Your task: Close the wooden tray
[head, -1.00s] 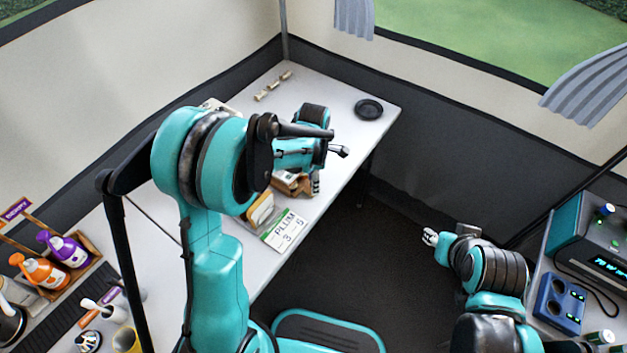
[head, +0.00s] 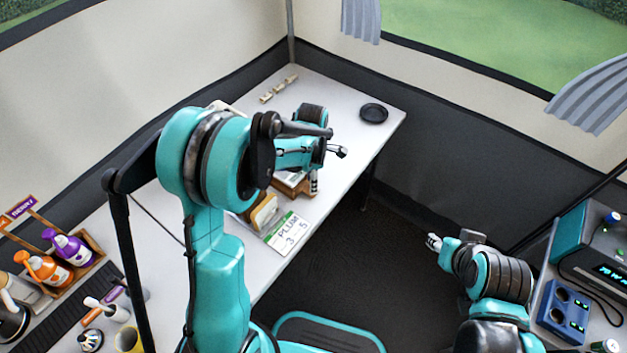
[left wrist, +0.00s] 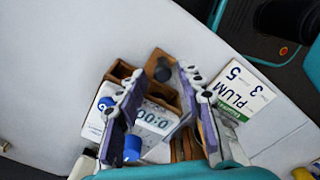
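The wooden tray (left wrist: 160,60) shows in the left wrist view as a brown piece with a dark round knob, beyond my left fingers. Brown wooden edges (left wrist: 118,72) also show beside a white device. In the head view, brown wood (head: 290,186) shows partly under my left gripper, which hides much of it. My right gripper (head: 434,243) is over the floor, away from the table, too small to read.
The white device with a digital display (left wrist: 153,118) lies beneath my left fingers. A PLUM card (head: 285,232) lies by the table's front edge. A black dish (head: 374,113) and small pale pieces (head: 278,89) lie farther back. The back right of the table is mostly clear.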

